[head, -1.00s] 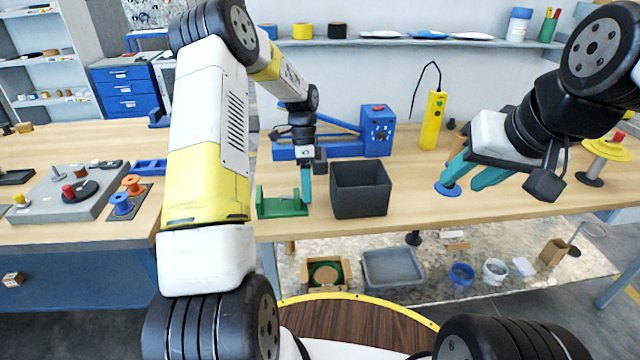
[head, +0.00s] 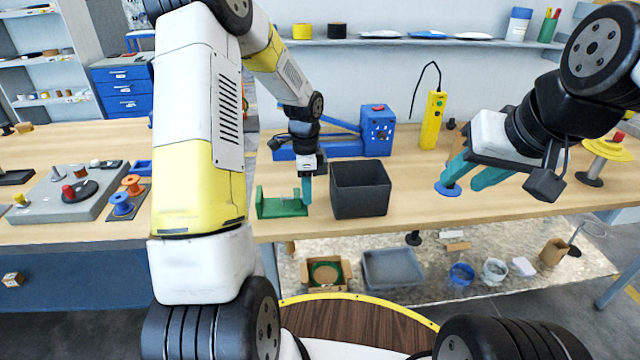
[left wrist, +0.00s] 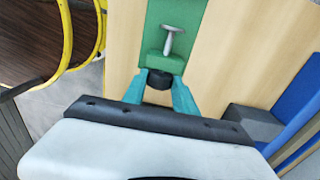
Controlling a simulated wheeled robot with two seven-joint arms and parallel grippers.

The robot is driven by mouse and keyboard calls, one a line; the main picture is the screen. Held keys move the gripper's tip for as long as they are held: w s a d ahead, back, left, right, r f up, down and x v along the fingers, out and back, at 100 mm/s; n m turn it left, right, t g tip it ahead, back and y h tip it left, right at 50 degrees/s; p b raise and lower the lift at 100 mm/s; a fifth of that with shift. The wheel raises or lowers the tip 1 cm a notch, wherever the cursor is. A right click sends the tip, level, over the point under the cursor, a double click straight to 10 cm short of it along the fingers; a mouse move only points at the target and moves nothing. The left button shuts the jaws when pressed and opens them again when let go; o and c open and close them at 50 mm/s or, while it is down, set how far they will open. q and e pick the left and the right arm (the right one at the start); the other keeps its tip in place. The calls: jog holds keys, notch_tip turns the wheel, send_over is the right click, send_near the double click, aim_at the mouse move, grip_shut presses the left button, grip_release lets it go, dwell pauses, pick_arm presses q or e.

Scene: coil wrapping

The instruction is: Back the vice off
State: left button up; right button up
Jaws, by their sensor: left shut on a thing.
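The green vice (head: 270,209) stands on the workbench left of the dark box; it also shows in the left wrist view (left wrist: 180,20). A pale metal T-shaped piece (left wrist: 172,40) sits on it. A black knob (left wrist: 158,84) is at its near end. My left gripper (head: 307,198) is at the vice's right end in the head view. In the left wrist view its teal fingers (left wrist: 158,92) are on both sides of the knob, shut on it. My right gripper (head: 462,187) is open and apart from the vice, above the bench at right.
A dark open box (head: 361,200) stands close right of the vice. A blue machine (head: 376,130) is behind it. A yellow control box (head: 432,120) stands farther right. Spools (head: 121,204) and a grey board are at left.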

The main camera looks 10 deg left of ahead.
pick_arm(q)
jog(key=shift+s+d+t+y, duration=0.1)
jog(key=shift+s+t+y, duration=0.25)
jog(key=shift+t, duration=1.35)
jog(key=o, duration=0.8)
